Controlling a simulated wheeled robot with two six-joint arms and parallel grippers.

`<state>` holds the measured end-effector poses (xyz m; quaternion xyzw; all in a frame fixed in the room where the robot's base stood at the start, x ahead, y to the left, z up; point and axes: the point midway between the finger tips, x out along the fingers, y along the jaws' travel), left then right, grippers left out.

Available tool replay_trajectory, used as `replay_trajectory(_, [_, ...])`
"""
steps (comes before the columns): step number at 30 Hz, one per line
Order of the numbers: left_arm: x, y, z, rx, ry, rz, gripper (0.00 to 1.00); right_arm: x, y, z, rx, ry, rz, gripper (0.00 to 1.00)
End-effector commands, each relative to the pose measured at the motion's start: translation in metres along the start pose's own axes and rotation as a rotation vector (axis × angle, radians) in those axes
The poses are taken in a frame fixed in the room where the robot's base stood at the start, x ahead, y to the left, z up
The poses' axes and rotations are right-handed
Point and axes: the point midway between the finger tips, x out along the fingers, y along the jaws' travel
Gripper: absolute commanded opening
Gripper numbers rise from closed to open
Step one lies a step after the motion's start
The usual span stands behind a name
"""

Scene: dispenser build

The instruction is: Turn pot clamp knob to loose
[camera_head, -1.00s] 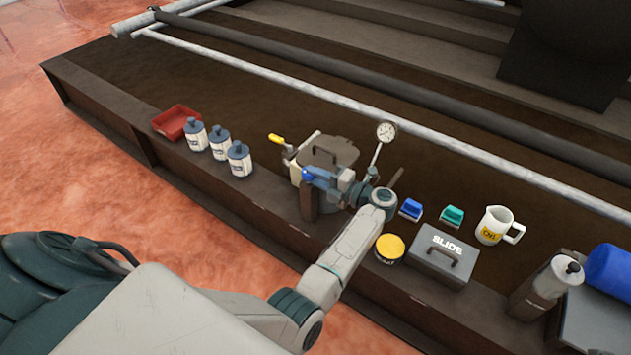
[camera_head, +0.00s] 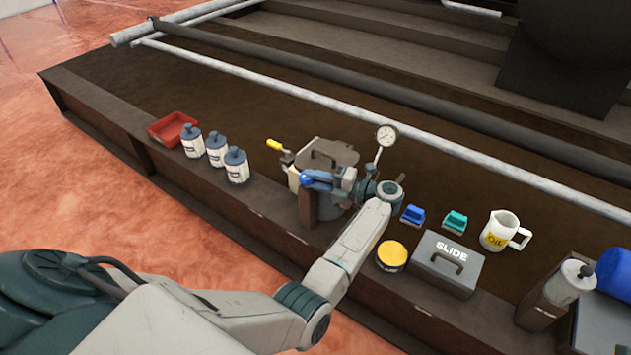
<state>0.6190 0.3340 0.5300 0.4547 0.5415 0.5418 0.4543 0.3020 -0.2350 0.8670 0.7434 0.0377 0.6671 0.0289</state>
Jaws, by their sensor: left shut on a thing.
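The pot (camera_head: 330,152) has a dark lid and stands on the ledge near the middle of the head view. A yellow-handled lever (camera_head: 275,145) sticks out at its left, and a round gauge (camera_head: 386,135) stands at its right. My left gripper (camera_head: 312,180) is at the front of the pot, shut on a small blue knob (camera_head: 306,180). The gripper and wrist hide much of the pot's front, so the knob's turn position cannot be read. My right gripper is not in view.
Several white bottles (camera_head: 215,150) and a red tray (camera_head: 172,127) are left of the pot. To the right are a yellow-topped tin (camera_head: 391,254), a grey SLIDE box (camera_head: 446,264), blue (camera_head: 412,215) and teal (camera_head: 454,222) blocks, and an oil jug (camera_head: 500,231). A pale rail (camera_head: 480,155) runs behind.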

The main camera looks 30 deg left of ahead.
Motion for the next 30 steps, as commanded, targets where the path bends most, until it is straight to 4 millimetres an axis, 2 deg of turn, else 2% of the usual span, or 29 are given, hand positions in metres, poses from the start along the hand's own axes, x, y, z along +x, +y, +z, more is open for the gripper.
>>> replay_trajectory(11, [0.0, -0.003, -0.002, 0.004, 0.004, -0.001, 0.01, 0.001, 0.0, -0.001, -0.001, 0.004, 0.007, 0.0])
replay_trajectory(12, [0.0, -0.003, -0.002, 0.004, 0.005, -0.001, 0.31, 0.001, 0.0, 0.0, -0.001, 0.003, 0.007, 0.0])
replay_trajectory(13, [0.0, -0.002, -0.002, 0.004, 0.004, -0.001, 0.33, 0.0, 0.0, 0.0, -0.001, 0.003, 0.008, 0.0])
replay_trajectory(23, [-0.001, -0.001, 0.0, 0.001, 0.002, 0.0, 0.33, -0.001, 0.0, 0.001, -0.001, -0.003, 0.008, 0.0])
replay_trajectory(26, [-0.009, -0.001, 0.0, 0.001, 0.002, -0.002, 0.33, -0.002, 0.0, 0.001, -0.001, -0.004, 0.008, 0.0])
replay_trajectory(30, [-0.033, -0.001, 0.0, 0.002, -0.001, -0.003, 0.33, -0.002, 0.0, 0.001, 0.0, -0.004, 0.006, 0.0])
